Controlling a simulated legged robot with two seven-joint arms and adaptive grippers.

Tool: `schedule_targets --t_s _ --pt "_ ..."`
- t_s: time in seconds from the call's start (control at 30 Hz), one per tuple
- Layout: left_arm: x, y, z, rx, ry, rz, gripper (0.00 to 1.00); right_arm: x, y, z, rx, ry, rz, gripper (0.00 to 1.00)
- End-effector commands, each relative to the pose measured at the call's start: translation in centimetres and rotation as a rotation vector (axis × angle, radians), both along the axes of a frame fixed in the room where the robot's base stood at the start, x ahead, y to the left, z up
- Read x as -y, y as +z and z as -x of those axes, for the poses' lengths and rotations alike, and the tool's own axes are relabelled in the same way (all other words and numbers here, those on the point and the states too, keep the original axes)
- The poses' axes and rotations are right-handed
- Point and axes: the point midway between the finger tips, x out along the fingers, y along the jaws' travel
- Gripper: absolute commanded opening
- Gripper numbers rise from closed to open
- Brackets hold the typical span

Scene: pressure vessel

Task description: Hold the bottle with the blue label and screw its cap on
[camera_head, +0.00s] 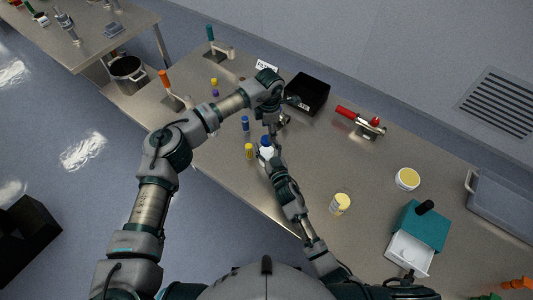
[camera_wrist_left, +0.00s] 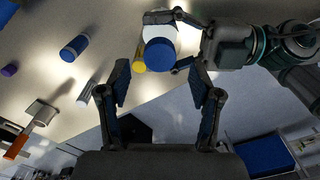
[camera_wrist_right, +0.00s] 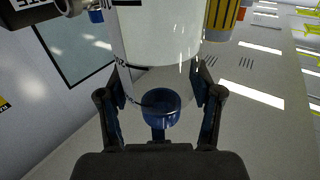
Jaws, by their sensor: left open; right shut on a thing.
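A white bottle (camera_head: 266,153) stands upright near the table's middle with a blue cap (camera_head: 265,141) at its top. My right gripper (camera_head: 273,158) is shut on its side. In the right wrist view the bottle (camera_wrist_right: 158,35) fills the space between the fingers, and a round blue part (camera_wrist_right: 160,104) shows below its white part. My left gripper (camera_head: 277,123) is open and empty, just behind the bottle. In the left wrist view the cap (camera_wrist_left: 160,53) lies beyond the gap between the open fingers (camera_wrist_left: 160,78), apart from them. How firmly the cap sits cannot be told.
A yellow bottle (camera_head: 249,151) and a blue one (camera_head: 245,123) stand close left of the held bottle. A black box (camera_head: 308,93) stands behind. A red-handled tool (camera_head: 360,121), a yellow-lidded jar (camera_head: 407,179) and a pale jar (camera_head: 340,204) are to the right.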

Motion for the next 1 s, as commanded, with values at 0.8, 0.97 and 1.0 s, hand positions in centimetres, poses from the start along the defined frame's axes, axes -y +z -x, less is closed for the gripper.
schedule_targets --t_s 0.8,0.97,1.0 --pt "-0.7 2.7 0.1 0.000 1.034 -0.007 0.64 0.0 0.0 0.0 0.001 0.000 0.000 0.00" --pt "-0.7 2.6 0.1 -0.001 1.033 -0.008 0.64 0.0 0.0 0.0 0.001 0.000 0.000 0.00" --pt "-0.7 2.3 0.1 -0.001 1.033 -0.009 0.64 0.0 0.0 0.0 0.001 0.000 0.000 0.00"
